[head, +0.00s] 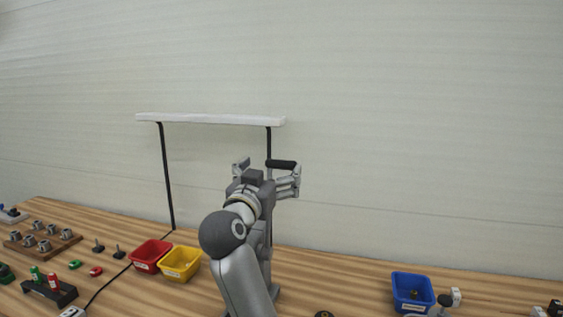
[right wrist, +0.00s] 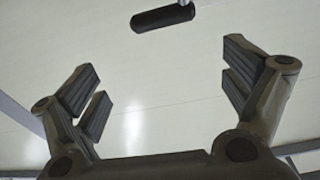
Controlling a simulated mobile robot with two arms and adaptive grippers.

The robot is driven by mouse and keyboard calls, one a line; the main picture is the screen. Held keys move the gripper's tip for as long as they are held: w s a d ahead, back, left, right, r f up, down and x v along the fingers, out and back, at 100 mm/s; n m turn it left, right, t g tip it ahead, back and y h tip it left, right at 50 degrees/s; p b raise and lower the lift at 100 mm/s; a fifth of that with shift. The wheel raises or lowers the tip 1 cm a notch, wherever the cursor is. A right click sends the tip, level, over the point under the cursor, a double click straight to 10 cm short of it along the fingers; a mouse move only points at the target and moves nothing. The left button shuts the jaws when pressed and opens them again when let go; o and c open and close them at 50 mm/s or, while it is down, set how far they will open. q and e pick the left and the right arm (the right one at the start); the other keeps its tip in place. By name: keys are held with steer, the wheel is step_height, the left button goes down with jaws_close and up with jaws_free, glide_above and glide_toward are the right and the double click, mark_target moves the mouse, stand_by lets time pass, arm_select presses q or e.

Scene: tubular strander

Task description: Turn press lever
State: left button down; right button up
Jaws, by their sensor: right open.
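The press lever shows as a black cylindrical handle (head: 281,163) just beyond my right gripper, in front of the pale wall. In the right wrist view the black handle (right wrist: 162,18) lies at the top middle, slightly tilted, with a bit of grey rod at its right end. My right gripper (head: 268,173) is raised above the table. Its fingers are spread wide with nothing between them; in the right wrist view the gripper (right wrist: 163,78) sits below the handle, apart from it. The press body is hidden or cannot be made out behind my right arm. My left gripper is not in view.
A lamp frame (head: 210,119) with a white bar and black posts stands behind my arm. A red bin (head: 150,256) and a yellow bin (head: 180,264) are left of the arm, a blue bin (head: 413,292) right. Small parts crowd the table's left side.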

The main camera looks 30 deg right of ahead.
mark_target(280, 162)
steer(key=shift+n+g+y, duration=0.3)
steer(key=shift+n+y, duration=0.1)
steer(key=shift+y, duration=0.2)
steer(key=p+x, duration=0.1)
steer(key=x, duration=0.2)
steer(key=p+x, duration=0.1)
steer(key=x, duration=0.3)
steer(key=p+x, duration=0.1)
steer(key=x, duration=0.3)
steer(key=shift+w+a+f, duration=0.25)
steer(key=shift+a, duration=0.1)
steer(key=c, duration=1.5)
